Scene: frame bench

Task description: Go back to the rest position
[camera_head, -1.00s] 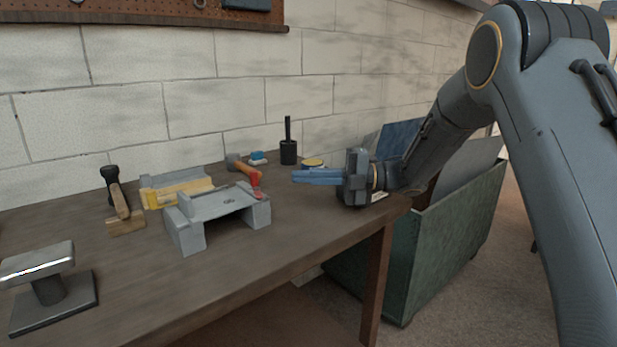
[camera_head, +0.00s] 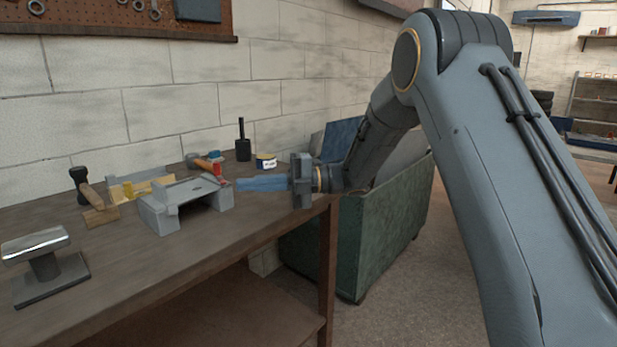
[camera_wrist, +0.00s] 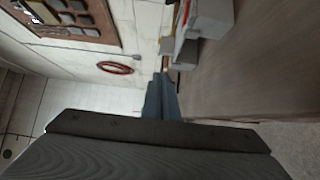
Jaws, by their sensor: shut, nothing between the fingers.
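My gripper (camera_head: 240,184) extends to the left from my arm in the head view, over the right end of the wooden bench (camera_head: 270,223). Its blue fingers are shut, with nothing held between them. The fingers also show in the wrist view (camera_wrist: 161,85), pointing toward a grey block-like fixture. In the head view the fingertips are close to the right side of the grey bridge-shaped fixture (camera_head: 165,207); I cannot tell whether they clear it in depth.
Floor is open further right.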

